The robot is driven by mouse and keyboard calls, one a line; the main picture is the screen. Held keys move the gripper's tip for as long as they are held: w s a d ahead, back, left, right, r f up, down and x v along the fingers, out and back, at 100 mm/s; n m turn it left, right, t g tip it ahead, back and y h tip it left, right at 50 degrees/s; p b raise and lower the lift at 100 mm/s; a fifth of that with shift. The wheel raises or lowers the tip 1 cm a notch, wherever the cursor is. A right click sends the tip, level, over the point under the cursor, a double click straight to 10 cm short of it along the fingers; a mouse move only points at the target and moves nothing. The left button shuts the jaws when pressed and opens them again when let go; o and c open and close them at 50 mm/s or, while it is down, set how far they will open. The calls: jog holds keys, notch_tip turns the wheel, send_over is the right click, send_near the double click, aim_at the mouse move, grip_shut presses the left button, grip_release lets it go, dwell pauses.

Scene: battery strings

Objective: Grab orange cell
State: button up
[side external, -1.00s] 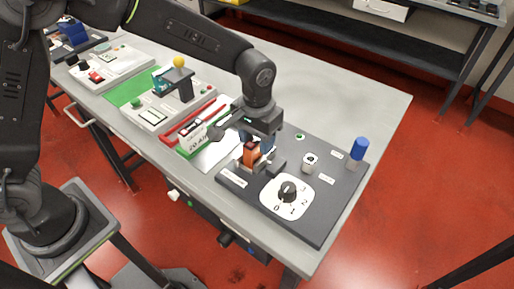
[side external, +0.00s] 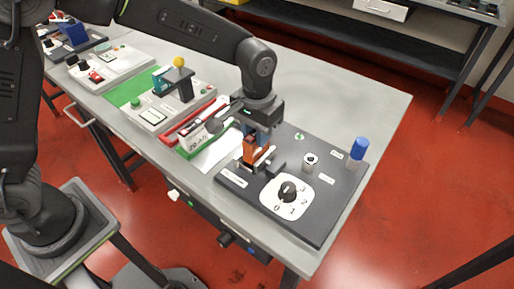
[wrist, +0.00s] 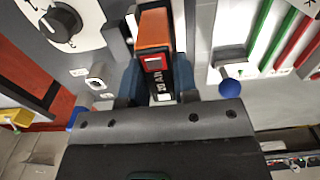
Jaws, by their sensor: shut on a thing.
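The orange cell (side external: 250,152) stands at the left part of the dark panel (side external: 318,222), beside the rotary dial.
A black dial on a white plate (side external: 300,206), a silver knob (side external: 310,160) and a blue cylinder (side external: 358,149) are on the panel. Red and green trays (side external: 190,128) with a white cell lie left of the gripper. The table's back right (side external: 350,100) is clear.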

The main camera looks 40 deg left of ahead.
jog(key=shift+r, duration=1.6)
